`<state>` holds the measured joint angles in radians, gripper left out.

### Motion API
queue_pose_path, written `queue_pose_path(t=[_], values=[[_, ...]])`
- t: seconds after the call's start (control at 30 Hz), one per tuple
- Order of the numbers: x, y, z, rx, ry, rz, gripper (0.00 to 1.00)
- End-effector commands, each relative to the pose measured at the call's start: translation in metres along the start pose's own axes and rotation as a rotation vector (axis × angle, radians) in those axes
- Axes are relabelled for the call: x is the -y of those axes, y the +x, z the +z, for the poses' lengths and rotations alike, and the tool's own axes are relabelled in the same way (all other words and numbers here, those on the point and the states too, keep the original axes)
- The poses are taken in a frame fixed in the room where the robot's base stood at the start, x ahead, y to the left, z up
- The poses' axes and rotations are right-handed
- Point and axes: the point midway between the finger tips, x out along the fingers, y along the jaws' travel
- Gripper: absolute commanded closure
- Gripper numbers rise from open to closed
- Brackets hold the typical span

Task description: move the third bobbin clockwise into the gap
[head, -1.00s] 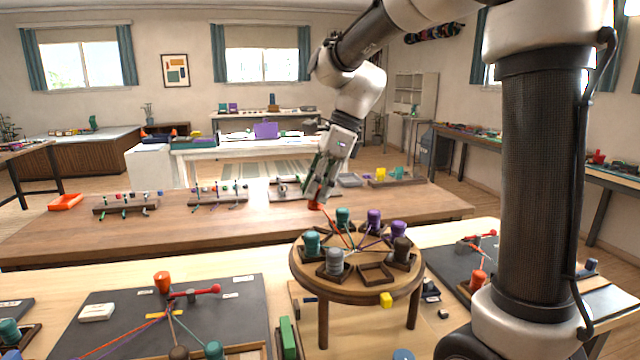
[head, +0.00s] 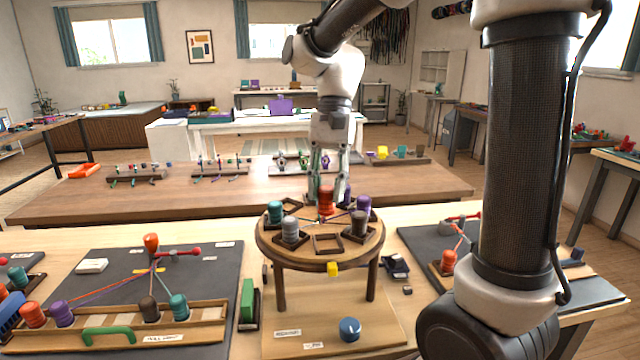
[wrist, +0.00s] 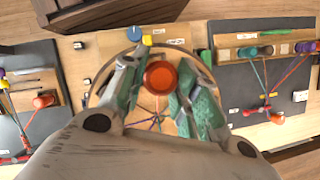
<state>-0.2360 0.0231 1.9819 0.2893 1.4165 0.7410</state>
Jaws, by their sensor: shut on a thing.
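My gripper (head: 327,187) hangs over the back of the round wooden stand (head: 320,265). It is shut on a red-orange bobbin (head: 326,203), which also shows between the fingers in the wrist view (wrist: 160,76). The bobbin looks upright; I cannot tell whether its base touches the stand. The gap, an empty square holder (head: 328,244), is at the stand's front. A grey bobbin (head: 290,230) and a teal bobbin (head: 275,211) stand to its left. A brown bobbin (head: 358,224) and a purple bobbin (head: 363,203) stand to its right. The arm and held bobbin hide part of the back.
A yellow marker (head: 333,269) sits on the front rim. A blue knob (head: 349,329) is on the board below. A dark braiding board (head: 100,265) with cords and bobbins lies left, another (head: 430,240) lies right. A long wooden table (head: 110,207) stands behind.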

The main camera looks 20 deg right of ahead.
Motion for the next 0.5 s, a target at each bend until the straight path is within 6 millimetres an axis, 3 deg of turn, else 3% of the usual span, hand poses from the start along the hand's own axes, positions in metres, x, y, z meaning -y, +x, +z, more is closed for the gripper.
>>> queue_pose_path(t=[0.27, 0.5], values=[[-0.004, 0.001, 0.002, 0.000, -0.118, 0.050, 0.94], [-0.004, 0.014, -0.003, 0.002, -0.123, 0.053, 0.94]])
